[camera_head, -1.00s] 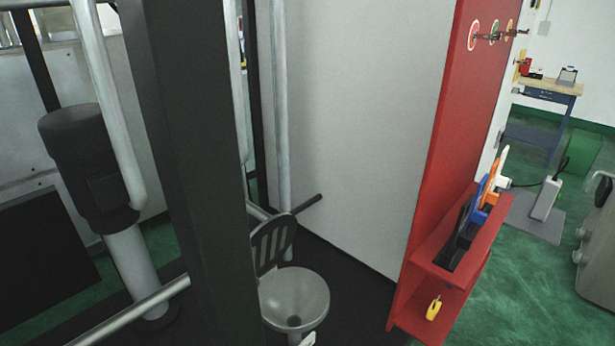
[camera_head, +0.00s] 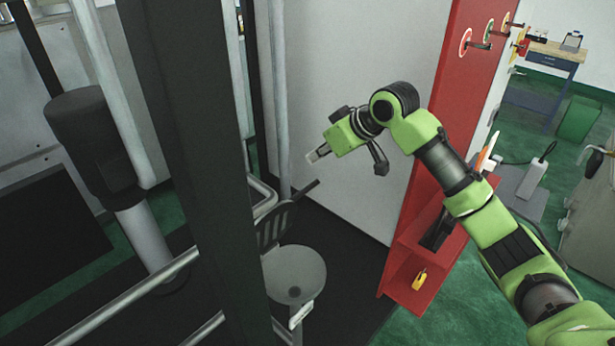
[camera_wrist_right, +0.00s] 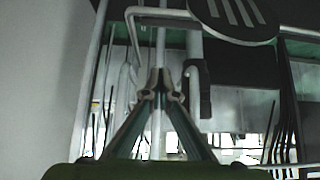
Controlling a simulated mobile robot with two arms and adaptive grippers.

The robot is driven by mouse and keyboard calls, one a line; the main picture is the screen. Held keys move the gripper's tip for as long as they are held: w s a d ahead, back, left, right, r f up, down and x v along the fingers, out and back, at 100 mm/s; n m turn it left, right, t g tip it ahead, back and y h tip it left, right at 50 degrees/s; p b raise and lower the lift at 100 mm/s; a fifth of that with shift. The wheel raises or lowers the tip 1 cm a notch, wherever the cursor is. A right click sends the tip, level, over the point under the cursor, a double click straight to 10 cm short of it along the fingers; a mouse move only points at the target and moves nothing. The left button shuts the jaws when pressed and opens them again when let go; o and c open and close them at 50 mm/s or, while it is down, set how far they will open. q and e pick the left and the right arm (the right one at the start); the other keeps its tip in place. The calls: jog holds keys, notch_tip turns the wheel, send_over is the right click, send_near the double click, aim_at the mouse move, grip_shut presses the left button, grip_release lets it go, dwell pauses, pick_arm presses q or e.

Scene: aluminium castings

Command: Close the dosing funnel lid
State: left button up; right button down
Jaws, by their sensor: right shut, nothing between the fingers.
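The dosing funnel (camera_head: 297,272) is a round grey bowl with a dark hole at its bottom, low in the middle of the head view. Its dark slotted lid (camera_head: 272,228) stands raised at the bowl's back left edge, so the funnel is open. A dark bar handle (camera_head: 301,195) juts up and right from the lid. My right gripper (camera_head: 316,156) is above and behind the lid, apart from it, shut and empty. In the right wrist view, the shut fingertips (camera_wrist_right: 160,84) are below the slotted lid (camera_wrist_right: 238,14). My left gripper is not in view.
A thick dark post (camera_head: 190,150) stands left of the funnel and hides part of that side. Pale pipes (camera_head: 277,100) rise behind it. A red panel with a shelf (camera_head: 400,262) stands to the right, partly behind my right arm. A pale wall (camera_head: 345,60) lies behind.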

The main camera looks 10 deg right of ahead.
aim_at(308, 186)
jog(key=p+x, duration=0.4)
jog(key=x, duration=0.5)
jog(key=s, duration=0.1)
jog(key=s+d+f+p, duration=0.1)
jog(key=s+f+p, duration=0.1)
jog(key=shift+d, duration=0.4)
jog(key=shift+w+a, duration=0.1)
jog(key=shift+a, duration=0.05)
